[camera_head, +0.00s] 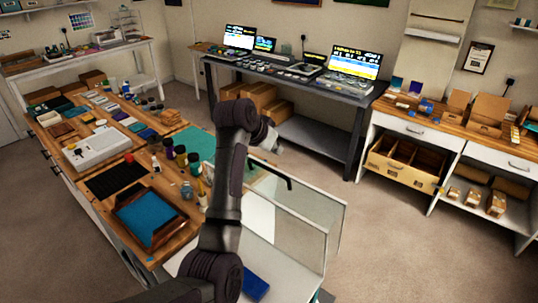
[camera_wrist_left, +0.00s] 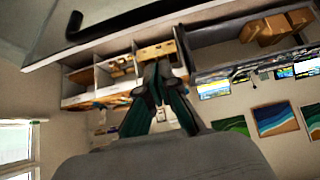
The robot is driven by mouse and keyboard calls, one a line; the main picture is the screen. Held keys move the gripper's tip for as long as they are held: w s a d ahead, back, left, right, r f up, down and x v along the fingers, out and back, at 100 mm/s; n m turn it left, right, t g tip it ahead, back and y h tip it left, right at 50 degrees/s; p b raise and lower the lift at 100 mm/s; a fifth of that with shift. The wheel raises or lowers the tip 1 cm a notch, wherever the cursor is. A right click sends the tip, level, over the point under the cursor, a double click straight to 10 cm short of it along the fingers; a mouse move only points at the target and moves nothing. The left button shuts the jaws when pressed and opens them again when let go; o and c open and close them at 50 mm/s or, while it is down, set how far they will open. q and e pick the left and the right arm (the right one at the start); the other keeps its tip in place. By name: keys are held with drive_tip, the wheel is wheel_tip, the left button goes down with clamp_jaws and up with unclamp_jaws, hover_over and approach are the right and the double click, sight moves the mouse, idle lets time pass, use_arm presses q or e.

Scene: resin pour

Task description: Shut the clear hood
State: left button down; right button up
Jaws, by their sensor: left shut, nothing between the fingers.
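The clear hood (camera_head: 318,207) stands at the near end of the wooden workbench, its see-through panels upright above a white base. My arm covers part of it, so I cannot tell how far it is open. Its black bar handle (camera_head: 272,174) runs along the upper edge. The handle also shows large at the top left of the left wrist view (camera_wrist_left: 120,20). My left gripper (camera_head: 277,148) is just beyond and above the handle, apart from it. Its fingers (camera_wrist_left: 160,88) are together and empty in the wrist view. My right gripper does not show.
The wooden workbench (camera_head: 172,190) on the left holds bottles, a blue-lined tray frame (camera_head: 148,217) and a green mat (camera_head: 196,143). A dark desk (camera_head: 300,80) with screens stands behind. A shelf bench (camera_head: 425,118) stands at right. The floor (camera_head: 400,240) between is clear.

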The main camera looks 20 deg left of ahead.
sight(269, 179)
use_arm(q)
drive_tip(key=shift+x, duration=0.75)
drive_tip(key=s+p, duration=0.1)
drive_tip(key=s+a+f+p, duration=0.1)
drive_tip(key=shift+s, duration=0.4)
drive_tip(key=shift+s+a+f+p, duration=0.2)
drive_tip(key=shift+s+p, duration=0.1)
drive_tip(key=shift+s, duration=0.15)
drive_tip(key=shift+w+f, duration=0.1)
drive_tip(key=shift+w, duration=0.05)
